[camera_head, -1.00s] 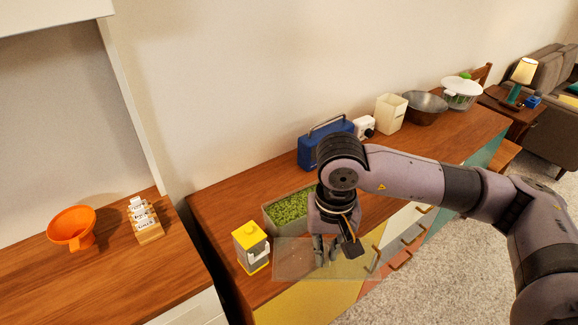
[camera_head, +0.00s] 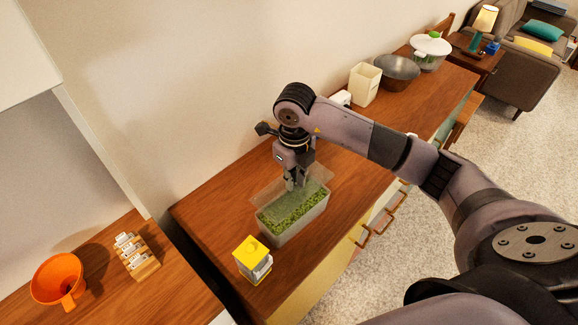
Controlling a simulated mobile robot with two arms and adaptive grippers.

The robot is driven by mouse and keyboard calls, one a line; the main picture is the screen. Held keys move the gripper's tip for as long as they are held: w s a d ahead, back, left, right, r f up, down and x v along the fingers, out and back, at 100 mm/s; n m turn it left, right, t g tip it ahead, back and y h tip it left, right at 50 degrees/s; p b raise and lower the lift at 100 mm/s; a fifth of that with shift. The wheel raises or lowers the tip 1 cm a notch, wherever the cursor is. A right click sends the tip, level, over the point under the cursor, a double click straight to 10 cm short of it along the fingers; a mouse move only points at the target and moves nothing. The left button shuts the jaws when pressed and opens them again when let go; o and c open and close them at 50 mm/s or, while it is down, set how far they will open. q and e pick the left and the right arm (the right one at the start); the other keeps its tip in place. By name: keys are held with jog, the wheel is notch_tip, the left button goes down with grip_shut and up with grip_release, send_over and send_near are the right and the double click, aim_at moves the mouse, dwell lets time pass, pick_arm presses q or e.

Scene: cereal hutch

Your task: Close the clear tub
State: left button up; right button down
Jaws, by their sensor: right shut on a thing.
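The clear tub (camera_head: 298,229) is a long see-through box full of green bits, standing on the wooden counter. My right gripper (camera_head: 291,186) points down over the tub's far part and is shut on a thin clear lid (camera_head: 318,181). The lid sits over the far side of the tub, tilted and shifted toward the wall. The near strip of green contents shows beyond its edge. I cannot tell whether the lid touches the rim. My left gripper is not in view.
A cream container (camera_head: 365,84), a metal bowl (camera_head: 397,72) and a white-lidded pot (camera_head: 430,52) stand farther right. An orange funnel (camera_head: 58,279) and a wooden rack (camera_head: 136,256) sit on the left counter.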

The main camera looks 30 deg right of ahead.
jog(key=shift+d+f+m, duration=0.1)
jog(key=shift+f+m, duration=0.05)
jog(key=shift+m, duration=0.15)
jog(key=shift+s+f+b, duration=0.15)
jog(key=shift+f+b, duration=0.3)
jog(key=shift+f, duration=0.05)
notch_tip(320, 180, down, 3)
jog(key=shift+f+b, duration=0.1)
jog(key=shift+b, duration=0.95)
jog(key=shift+f+b, duration=0.45)
jog(key=shift+f, duration=0.05)
jog(key=shift+b, duration=0.3)
jog(key=shift+f+b, duration=0.45)
jog(key=shift+b, duration=0.25)
dwell(1.1)
